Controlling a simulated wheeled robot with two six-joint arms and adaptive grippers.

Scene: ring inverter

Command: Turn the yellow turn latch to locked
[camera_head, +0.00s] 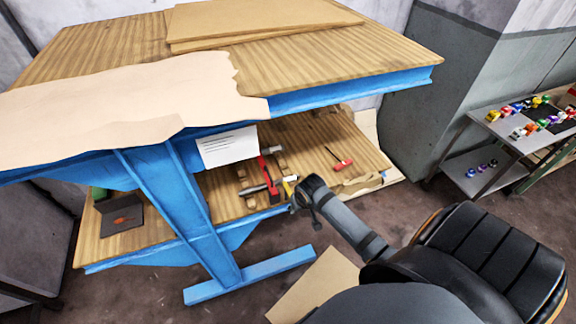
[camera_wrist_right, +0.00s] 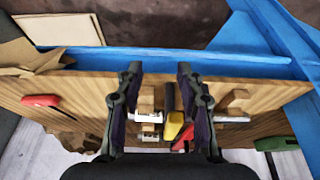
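The yellow turn latch (camera_wrist_right: 175,126) shows in the wrist view between my right gripper's fingers, closer to the right-hand finger. In the head view only a small yellow part of it (camera_head: 288,187) shows beside my gripper. A dark piece (camera_wrist_right: 170,97) lies in line with the yellow part. My right gripper (camera_wrist_right: 158,75) is open, with a clear gap between its two fingers and nothing clamped. In the head view my right gripper (camera_head: 299,192) is at the front edge of the lower shelf. Whether a finger touches the latch is unclear. My left gripper is not in view.
The lower wooden shelf (camera_head: 240,207) carries metal rods and wooden blocks around a red part (camera_head: 265,170). A red-handled tool (camera_head: 343,165) lies to the right. The workbench top (camera_head: 330,45) overhangs the shelf, and a blue leg (camera_head: 170,195) stands left.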

